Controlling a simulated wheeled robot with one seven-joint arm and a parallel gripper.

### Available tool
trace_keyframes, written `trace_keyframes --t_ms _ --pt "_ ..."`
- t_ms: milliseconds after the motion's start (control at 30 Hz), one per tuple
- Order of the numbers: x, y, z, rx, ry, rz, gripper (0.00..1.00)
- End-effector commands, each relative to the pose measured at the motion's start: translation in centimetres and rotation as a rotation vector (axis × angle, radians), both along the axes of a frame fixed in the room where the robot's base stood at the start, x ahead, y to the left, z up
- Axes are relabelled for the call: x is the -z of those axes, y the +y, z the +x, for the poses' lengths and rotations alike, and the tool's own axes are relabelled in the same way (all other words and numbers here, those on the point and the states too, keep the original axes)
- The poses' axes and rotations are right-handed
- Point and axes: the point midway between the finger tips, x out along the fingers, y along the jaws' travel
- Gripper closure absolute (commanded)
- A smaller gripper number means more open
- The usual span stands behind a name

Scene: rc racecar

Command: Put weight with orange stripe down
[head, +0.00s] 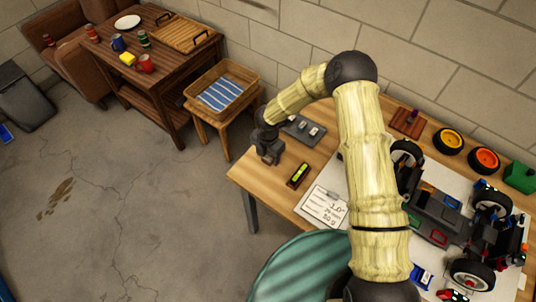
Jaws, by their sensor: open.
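My gripper (270,158) is open at the left end of the wooden workbench (262,180), pointing down over its surface. I cannot make out a weight with an orange stripe. Any small thing at or under the fingertips is too small or hidden to tell. A dark grey tray (291,130) lies just right of and behind my gripper, partly covered by my arm. It holds small light grey pieces (313,131) that may be weights, but no orange stripe shows on them.
A spirit level (299,175) and a paper note (322,207) lie right of my gripper. A partly built racecar (440,215) and two wheels with yellow (451,138) and orange (485,157) rims fill the right. A stool with a basket (222,96) stands left.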

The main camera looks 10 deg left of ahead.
Motion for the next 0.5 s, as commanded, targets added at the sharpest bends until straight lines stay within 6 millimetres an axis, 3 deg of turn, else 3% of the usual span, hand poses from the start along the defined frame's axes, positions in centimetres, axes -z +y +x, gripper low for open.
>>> trace_keyframes --t_ms 167,500 --pt "-2.0 0.0 0.2 0.001 -0.004 0.002 0.42" --pt "-8.6 0.0 0.1 0.002 -0.004 0.002 0.42"
